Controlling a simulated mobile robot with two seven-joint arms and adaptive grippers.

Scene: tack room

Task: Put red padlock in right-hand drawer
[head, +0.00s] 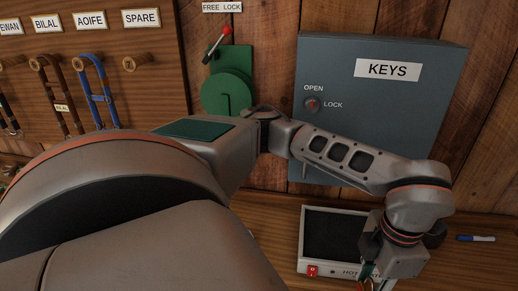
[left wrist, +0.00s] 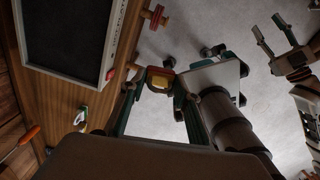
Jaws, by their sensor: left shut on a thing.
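My left arm reaches across the head view, and its left gripper (head: 367,283) points down at the bottom edge, in front of the tray. In the left wrist view the left gripper (left wrist: 162,78) is shut on a small red and yellow thing, which looks like the red padlock (left wrist: 159,82). It is held beyond the counter's front edge, above the pale floor. A wooden knob with red on it (left wrist: 155,17) sticks out from the counter front; its drawer cannot be made out. My right gripper (left wrist: 271,30) is at the upper right of the left wrist view, open and empty.
A grey KEYS cabinet (head: 383,110) and a green lever device (head: 228,92) are on the wall. Bridles hang at left.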

